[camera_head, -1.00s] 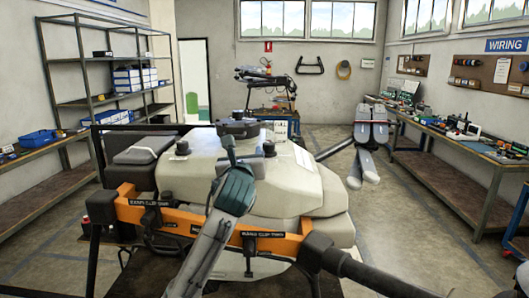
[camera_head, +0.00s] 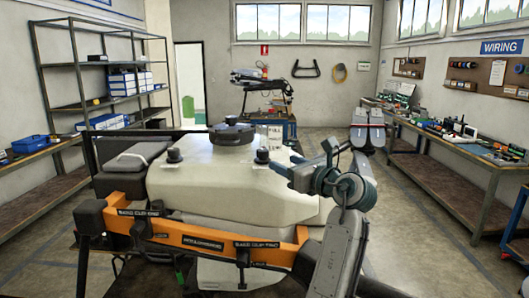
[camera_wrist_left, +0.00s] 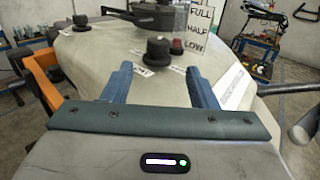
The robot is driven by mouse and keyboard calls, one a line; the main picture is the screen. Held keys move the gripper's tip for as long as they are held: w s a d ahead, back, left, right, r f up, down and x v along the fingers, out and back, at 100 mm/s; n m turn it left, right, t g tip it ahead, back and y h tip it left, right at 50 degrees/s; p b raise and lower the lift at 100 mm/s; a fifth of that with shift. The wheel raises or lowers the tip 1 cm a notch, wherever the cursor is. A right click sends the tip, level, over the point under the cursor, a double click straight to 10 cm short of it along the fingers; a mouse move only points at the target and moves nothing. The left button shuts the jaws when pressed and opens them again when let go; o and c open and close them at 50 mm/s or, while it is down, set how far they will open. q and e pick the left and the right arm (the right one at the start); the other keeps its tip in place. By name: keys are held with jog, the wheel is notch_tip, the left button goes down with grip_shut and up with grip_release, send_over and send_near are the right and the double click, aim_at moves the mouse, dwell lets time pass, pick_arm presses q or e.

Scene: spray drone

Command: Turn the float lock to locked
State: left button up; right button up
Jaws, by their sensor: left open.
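The spray drone's cream tank (camera_head: 215,185) has a wide black cap (camera_head: 232,133) on top and small black knobs, one at the left (camera_head: 174,155) and one at the right (camera_head: 262,157). No lettering I can read marks which is the float lock. My left gripper (camera_head: 306,164) is open and empty just right of the right knob, apart from it. In the left wrist view, a black knob (camera_wrist_left: 158,50) lies beyond and between the open blue fingers, with a dark reddish knob (camera_wrist_left: 178,46) close beside it. My right gripper is not in view.
A clear plate reading FULL, HALF, LOW (camera_wrist_left: 197,32) stands behind the knobs. An orange frame bar (camera_head: 215,245) crosses the tank's front. Shelves (camera_head: 95,75) stand left, a workbench (camera_head: 450,140) right. Open floor (camera_head: 410,220) lies between tank and bench.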

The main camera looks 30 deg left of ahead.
aim_at(267, 154)
pick_arm(q)
jog(key=x, duration=0.1)
jog(key=p+x, duration=0.1)
jog(key=x, duration=0.1)
jog(key=p+x, duration=0.1)
jog(key=shift+s+a+r, duration=0.15)
jog(key=shift+a+r, duration=0.2)
jog(key=shift+a, duration=0.05)
jog(key=p+x, duration=0.2)
jog(key=x, duration=0.2)
jog(key=shift+f, duration=0.2)
jog(key=shift+p+x, duration=0.4)
jog(key=shift+x, duration=0.45)
jog(key=shift+f, duration=0.15)
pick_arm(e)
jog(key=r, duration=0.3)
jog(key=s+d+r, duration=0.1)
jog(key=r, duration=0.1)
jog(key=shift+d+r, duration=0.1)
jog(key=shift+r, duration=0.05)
pick_arm(q)
jog(key=shift+d, duration=0.1)
jog(key=shift+c, duration=0.4)
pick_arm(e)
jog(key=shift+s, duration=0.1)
pick_arm(q)
jog(key=c, duration=0.9)
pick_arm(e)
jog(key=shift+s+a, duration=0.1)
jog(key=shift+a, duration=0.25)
